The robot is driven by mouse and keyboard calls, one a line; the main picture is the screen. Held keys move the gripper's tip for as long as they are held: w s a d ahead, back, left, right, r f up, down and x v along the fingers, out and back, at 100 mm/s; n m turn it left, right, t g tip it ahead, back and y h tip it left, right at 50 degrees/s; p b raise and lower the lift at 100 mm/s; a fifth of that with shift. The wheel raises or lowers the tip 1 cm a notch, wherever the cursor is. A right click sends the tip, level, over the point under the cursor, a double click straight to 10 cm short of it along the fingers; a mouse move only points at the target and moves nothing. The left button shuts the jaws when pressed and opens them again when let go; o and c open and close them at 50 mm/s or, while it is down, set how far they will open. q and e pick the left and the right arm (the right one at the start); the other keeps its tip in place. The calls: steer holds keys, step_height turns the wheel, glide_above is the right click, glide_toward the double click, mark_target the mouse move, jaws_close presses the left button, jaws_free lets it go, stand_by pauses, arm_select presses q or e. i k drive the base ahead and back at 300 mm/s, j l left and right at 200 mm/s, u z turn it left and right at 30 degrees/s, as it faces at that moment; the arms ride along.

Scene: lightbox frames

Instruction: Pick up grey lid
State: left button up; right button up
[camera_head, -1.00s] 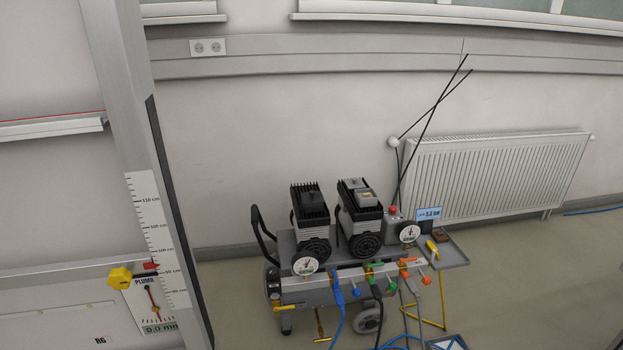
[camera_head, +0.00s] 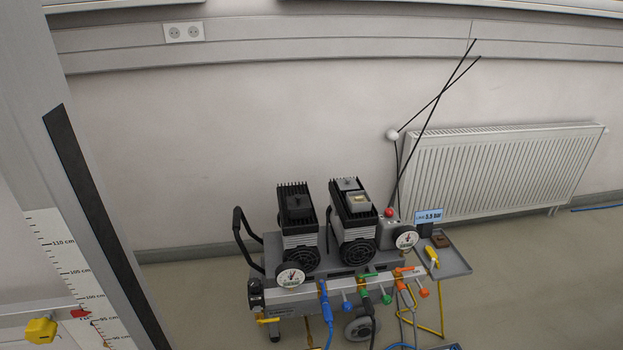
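A compressor cart (camera_head: 310,294) stands on the floor at the lower middle, with two finned motor heads on top. The left head (camera_head: 297,205) has a black top. The right head (camera_head: 353,205) carries a small light grey piece (camera_head: 348,184) and, in front of it, a grey box-like part (camera_head: 360,202) with a pale beige middle. Which of these is the grey lid, if either, I cannot tell at this size. Neither of my grippers shows in the head view.
A large grey post (camera_head: 60,165) with a scale strip fills the left side. A side tray (camera_head: 455,262) on the cart holds small items. A white radiator (camera_head: 500,170) is on the wall. Hoses hang at the cart's front. Floor left of the cart is clear.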

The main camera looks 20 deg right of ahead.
mark_target(348, 184)
steer(key=i+l+u, duration=0.2)
steer(key=u, duration=0.15)
steer(key=i+l+u, duration=0.15)
steer(key=l+u, duration=0.15)
steer(key=l, duration=0.1)
